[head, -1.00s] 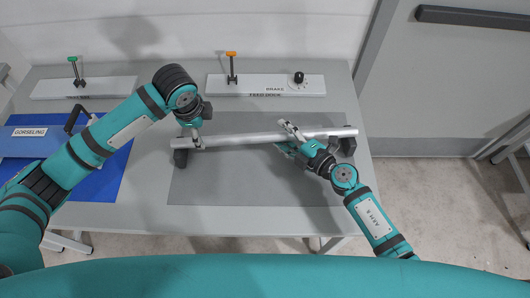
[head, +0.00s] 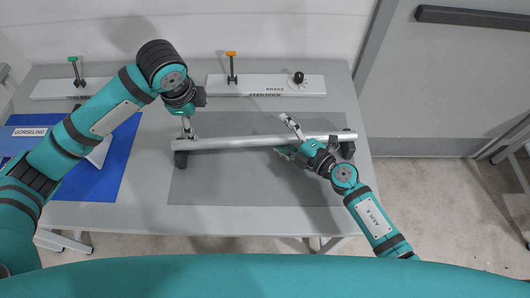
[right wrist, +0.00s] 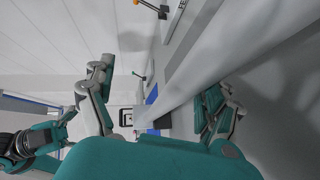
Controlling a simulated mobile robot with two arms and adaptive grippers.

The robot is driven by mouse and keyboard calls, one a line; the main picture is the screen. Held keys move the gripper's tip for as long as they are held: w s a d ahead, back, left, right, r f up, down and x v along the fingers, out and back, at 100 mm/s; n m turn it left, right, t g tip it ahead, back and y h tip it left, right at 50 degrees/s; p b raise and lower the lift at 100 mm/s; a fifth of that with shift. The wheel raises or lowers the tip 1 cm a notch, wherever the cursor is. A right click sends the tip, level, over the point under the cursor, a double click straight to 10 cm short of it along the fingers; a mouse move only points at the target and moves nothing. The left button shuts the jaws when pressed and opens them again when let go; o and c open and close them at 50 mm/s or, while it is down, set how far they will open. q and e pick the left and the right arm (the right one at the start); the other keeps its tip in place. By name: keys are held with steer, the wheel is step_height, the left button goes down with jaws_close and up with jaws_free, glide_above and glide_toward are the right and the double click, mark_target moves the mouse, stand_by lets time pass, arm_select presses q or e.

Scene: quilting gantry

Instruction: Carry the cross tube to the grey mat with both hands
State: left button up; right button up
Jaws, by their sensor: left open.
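The cross tube (head: 235,143) is a long pale tube with a dark block near each end. It lies left to right over the grey mat (head: 225,190), its blocks apparently resting there. My left gripper (head: 187,127) is open at the tube's left end; its fingers are partly hidden, and I cannot tell whether they touch the tube. My right gripper (head: 286,137) is open, with its fingers apart on either side of the tube, right of its middle. The right wrist view shows the tube (right wrist: 190,75) between the spread fingers, with a gap to the left finger.
A blue mat (head: 95,185) lies at the left, with a labelled blue-grey object (head: 28,133) partly behind my left arm. White panels with a green-topped lever (head: 73,68), an orange-topped lever (head: 231,68) and a black knob (head: 298,78) line the back. The front table strip is clear.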

steer(key=shift+s+d, duration=0.1)
steer(key=shift+s, duration=0.05)
steer(key=shift+s+d, duration=0.2)
steer(key=shift+d, duration=0.05)
steer(key=v, duration=1.1)
steer(key=shift+r, duration=0.1)
